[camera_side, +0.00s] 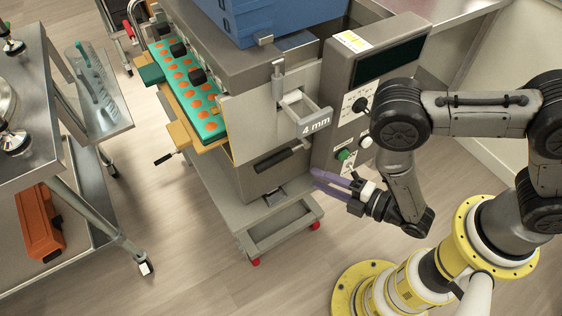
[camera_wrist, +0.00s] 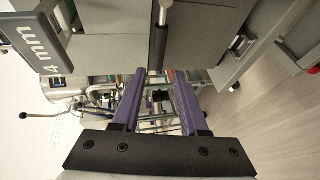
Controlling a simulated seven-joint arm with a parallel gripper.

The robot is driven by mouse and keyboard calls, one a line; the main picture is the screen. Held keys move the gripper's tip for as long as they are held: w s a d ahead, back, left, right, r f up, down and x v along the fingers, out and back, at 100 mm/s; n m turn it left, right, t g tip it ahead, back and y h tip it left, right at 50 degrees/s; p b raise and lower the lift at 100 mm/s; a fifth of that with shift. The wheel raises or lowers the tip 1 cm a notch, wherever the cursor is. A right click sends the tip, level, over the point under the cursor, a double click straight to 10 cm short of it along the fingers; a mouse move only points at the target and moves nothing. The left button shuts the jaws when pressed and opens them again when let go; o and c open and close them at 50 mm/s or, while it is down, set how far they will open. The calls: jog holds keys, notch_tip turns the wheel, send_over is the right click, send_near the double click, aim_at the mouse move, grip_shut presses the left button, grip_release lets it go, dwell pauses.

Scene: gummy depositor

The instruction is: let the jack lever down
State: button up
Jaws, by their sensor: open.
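The lever that looks like the jack lever (camera_side: 277,159) has a thick black grip and stands out from the front of the depositor, below the "4 mm" drawer. In the wrist view a black grip on a silver rod (camera_wrist: 159,42), which seems to be the same lever, is just beyond the fingertips. My gripper (camera_side: 316,179) has two purple fingers, spread apart with nothing between them. It is to the lower right of the grip in the side view, apart from it. In the wrist view my gripper (camera_wrist: 160,72) points toward the machine's front.
The "4 mm" drawer (camera_side: 313,117) juts out above the lever. A control panel (camera_side: 350,100) with knobs is to the right. The machine's wheeled base (camera_side: 275,230) is below. A mould tray (camera_side: 187,92) lies at the left. Steel carts (camera_side: 75,150) stand farther left.

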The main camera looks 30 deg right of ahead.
aim_at(278, 162)
jog(key=x, duration=1.2)
jog(key=shift+w+a, duration=0.1)
grip_shut()
dwell(1.0)
